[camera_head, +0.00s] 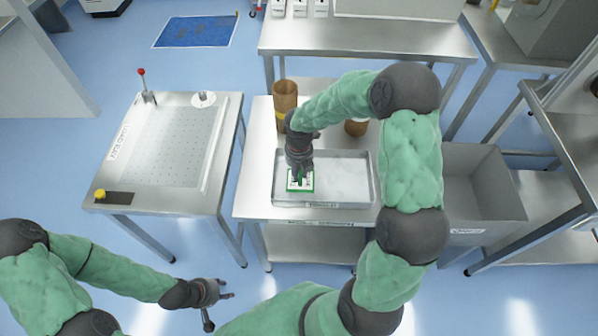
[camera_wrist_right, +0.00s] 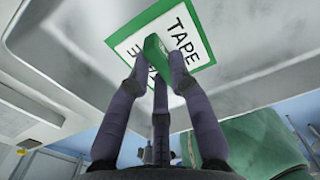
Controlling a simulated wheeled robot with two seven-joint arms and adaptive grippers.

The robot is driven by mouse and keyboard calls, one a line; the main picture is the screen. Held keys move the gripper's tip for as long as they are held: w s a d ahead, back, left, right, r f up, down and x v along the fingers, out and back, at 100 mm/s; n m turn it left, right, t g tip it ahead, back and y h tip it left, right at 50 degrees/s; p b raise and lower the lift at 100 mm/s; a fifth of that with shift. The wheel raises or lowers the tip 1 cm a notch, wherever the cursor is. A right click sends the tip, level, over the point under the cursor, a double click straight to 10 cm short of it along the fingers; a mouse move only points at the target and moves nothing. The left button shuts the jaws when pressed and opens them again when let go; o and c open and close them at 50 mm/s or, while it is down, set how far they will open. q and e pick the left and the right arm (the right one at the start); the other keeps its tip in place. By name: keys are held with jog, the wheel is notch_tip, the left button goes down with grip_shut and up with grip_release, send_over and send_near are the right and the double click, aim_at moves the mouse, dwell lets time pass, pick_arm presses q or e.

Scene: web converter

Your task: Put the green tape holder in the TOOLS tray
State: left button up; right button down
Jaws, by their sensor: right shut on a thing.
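My right gripper (camera_head: 299,178) is over the left part of a shallow metal tray (camera_head: 345,206) on the middle table. It also shows in the right wrist view (camera_wrist_right: 160,75), with its fingers shut on the small green tape holder (camera_wrist_right: 154,50). Directly behind the holder is a white card with a green border and the word TAPE (camera_wrist_right: 183,42), lying in the tray; it also shows in the head view (camera_head: 305,187). I cannot tell whether the holder touches the card. The lettering on the tray's front label is too small to read. My left gripper (camera_head: 222,308) is empty and open, low at the bottom left.
A brown cylinder (camera_head: 285,98) and a second brown roll (camera_head: 356,127) stand behind the tray. A grey bin (camera_head: 485,185) is to the right. A perforated metal table (camera_head: 170,145) with a red-knobbed lever stands to the left. The tray's right part is clear.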

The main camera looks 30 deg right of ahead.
jog(key=c, duration=1.1)
grip_release()
notch_tip(320, 180, up, 12)
jog(key=p, duration=0.4)
jog(key=shift+r, duration=0.15)
